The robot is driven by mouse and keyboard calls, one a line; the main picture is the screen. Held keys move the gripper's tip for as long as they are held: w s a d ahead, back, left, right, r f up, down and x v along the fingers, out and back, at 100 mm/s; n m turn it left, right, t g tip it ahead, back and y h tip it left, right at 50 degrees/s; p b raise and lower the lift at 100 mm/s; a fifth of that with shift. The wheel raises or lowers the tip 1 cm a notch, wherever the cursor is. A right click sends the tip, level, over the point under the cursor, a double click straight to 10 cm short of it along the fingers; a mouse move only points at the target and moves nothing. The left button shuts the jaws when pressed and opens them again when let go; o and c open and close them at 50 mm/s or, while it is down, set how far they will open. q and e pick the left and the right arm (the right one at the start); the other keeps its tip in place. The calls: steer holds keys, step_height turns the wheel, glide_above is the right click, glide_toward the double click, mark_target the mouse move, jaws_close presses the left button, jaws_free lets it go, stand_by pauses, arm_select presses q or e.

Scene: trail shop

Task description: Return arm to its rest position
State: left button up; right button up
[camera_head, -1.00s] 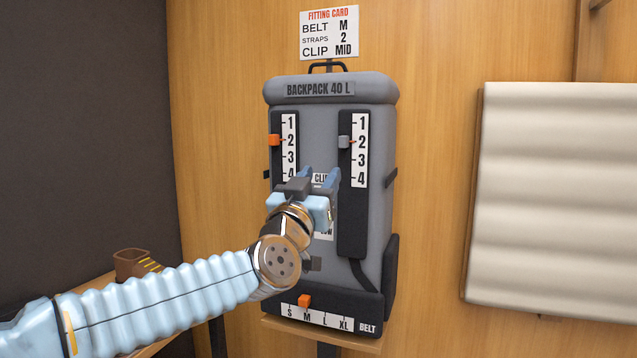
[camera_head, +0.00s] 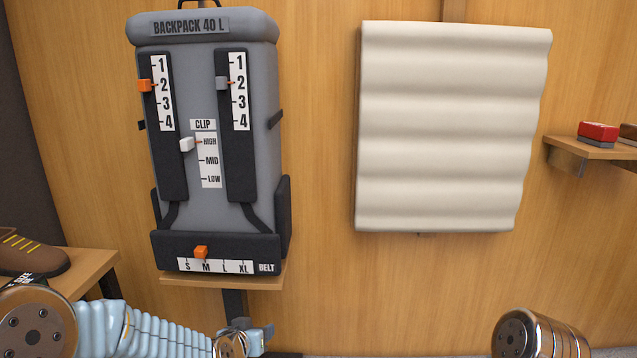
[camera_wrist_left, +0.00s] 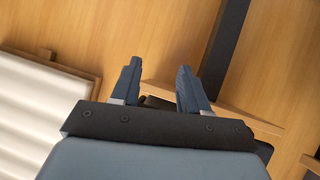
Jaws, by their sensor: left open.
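My left arm (camera_head: 150,330) comes in low from the left. Its gripper (camera_head: 253,330) hangs at the bottom edge of the head view, below the backpack's shelf and clear of the backpack (camera_head: 215,130). In the left wrist view the two fingers (camera_wrist_left: 160,82) are apart with nothing between them. A metal joint of my right arm (camera_head: 540,335) shows at the lower right; its gripper is out of view. On the grey backpack, both strap sliders, orange (camera_head: 145,85) and grey (camera_head: 222,83), stand at 2. The white clip slider (camera_head: 187,144) stands at HIGH. The orange belt slider (camera_head: 201,252) stands at M.
The backpack stands on a small wooden shelf (camera_head: 210,281). A cream padded panel (camera_head: 450,130) hangs on the wooden wall. A brown shoe (camera_head: 30,255) sits on a bench at left. A red item (camera_head: 598,131) lies on a shelf at right. The space below the panel looks clear.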

arm_select(q)
steer(key=s+d+f+n+g, duration=0.1)
steer(key=s+f+g, duration=0.2)
steer(key=s+f, duration=0.55)
steer(key=s+f+g, duration=0.3)
steer(key=s+f, duration=0.2)
steer(key=f, duration=0.6)
steer(key=s+d+f+n+g+h, duration=0.1)
steer(key=s+f+g, duration=0.3)
steer(key=s, duration=1.1)
step_height(320, 180, down, 4)
steer(key=shift+s+d+r, duration=0.15)
steer(key=shift+s+d, duration=0.15)
steer(key=shift+d, duration=0.1)
